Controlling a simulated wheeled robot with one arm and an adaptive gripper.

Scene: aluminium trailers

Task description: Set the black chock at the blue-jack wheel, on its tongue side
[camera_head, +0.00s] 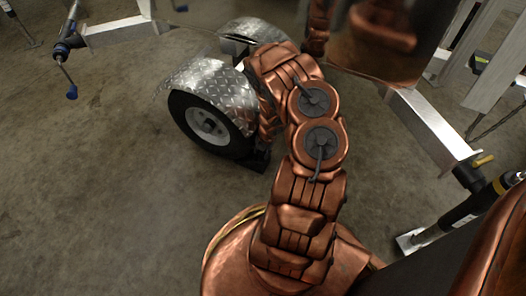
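A black tyre with a grey rim (208,126) stands under a silver diamond-plate fender (212,88), left of my arm. A blue jack (66,50) is at the upper left, on a pale metal beam (113,30). The beam's link to this wheel is not fully shown. A low black shape (250,163), seemingly the black chock, lies on the floor at the tyre's lower right. Whether it touches the tyre is unclear. My copper arm bends over and down behind itself near this shape. My gripper's fingers are hidden or lost in the dark there.
A second fender (252,30) shows behind the first. At right, a metal beam (430,125) leads to a black jack with a yellow handle (483,160) and a foot plate (410,242). More metal frames stand at the upper right. The concrete floor (90,190) at left is clear.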

